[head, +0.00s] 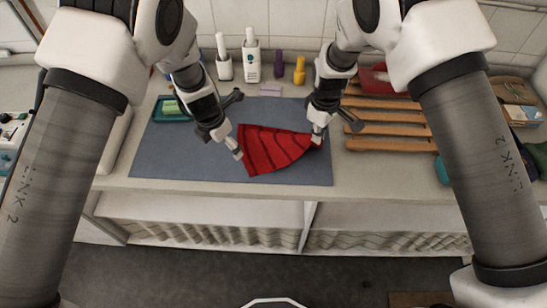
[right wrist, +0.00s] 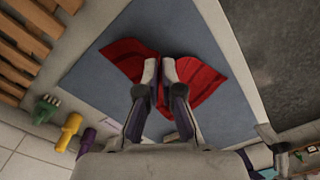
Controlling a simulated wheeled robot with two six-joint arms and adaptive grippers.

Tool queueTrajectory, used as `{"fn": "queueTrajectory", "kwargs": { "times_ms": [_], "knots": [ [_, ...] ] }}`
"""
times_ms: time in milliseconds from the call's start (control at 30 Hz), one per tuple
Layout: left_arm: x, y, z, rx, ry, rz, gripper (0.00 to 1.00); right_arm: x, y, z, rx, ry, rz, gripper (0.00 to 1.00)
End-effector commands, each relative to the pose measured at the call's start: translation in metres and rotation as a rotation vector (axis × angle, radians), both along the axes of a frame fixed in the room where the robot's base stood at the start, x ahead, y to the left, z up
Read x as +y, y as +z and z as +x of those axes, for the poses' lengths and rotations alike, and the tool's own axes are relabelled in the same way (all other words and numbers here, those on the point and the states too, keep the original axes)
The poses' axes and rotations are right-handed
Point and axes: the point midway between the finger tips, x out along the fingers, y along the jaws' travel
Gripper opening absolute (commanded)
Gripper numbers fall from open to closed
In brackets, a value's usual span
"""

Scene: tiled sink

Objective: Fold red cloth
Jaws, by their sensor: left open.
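The red cloth (head: 270,150) lies on the blue-grey mat (head: 185,155), with dark stripes or creases fanning across it. It is wide at its left edge and narrows toward the right. My right gripper (head: 317,138) is at the narrow right end. In the right wrist view its fingertips (right wrist: 160,70) are close together on the cloth (right wrist: 203,82), which bunches between them and spreads to both sides. My left gripper (head: 238,154) is open, low at the cloth's left edge; I cannot tell whether it touches the cloth.
A teal tray (head: 160,117) with a green item sits at the mat's back left. White bottles (head: 251,60) and purple and yellow bottles (head: 299,72) stand along the wall. A wooden slatted rack (head: 390,130) is at the right. The mat's front left is clear.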

Motion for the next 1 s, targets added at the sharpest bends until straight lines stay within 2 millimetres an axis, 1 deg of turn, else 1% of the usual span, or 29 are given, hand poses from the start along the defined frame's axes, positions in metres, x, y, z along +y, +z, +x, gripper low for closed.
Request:
{"fn": "queueTrajectory", "kwargs": {
  "times_ms": [300,433,567,767,800,833,867,1000],
  "knots": [
    [0.008,0.078,-0.007,-0.006,0.000,0.002,1.00,0.000,0.000,0.000,0.000,0.000,0.000,0.00],
    [0.010,0.099,-0.010,-0.004,-0.001,0.001,1.00,0.000,0.000,0.000,0.000,0.000,0.000,0.00],
    [0.011,0.107,-0.012,-0.001,0.000,0.001,1.00,0.000,0.000,0.000,0.000,0.000,0.000,0.00],
    [0.011,0.107,-0.012,-0.001,0.000,0.001,1.00,0.000,0.000,0.000,0.000,0.000,0.000,0.00],
    [0.011,0.107,-0.012,-0.001,0.000,0.001,1.00,0.000,0.000,0.000,0.000,0.000,0.000,0.17],
    [0.011,0.107,-0.012,-0.001,0.000,0.001,1.00,0.000,0.000,0.000,0.000,0.000,0.000,0.28],
    [0.011,0.107,-0.012,-0.001,0.000,0.001,1.00,0.000,0.000,0.000,0.000,0.000,0.000,0.33],
    [0.011,0.107,-0.012,-0.001,0.000,0.001,1.00,0.000,0.000,0.000,0.000,0.000,0.000,0.33]
  ]
}}
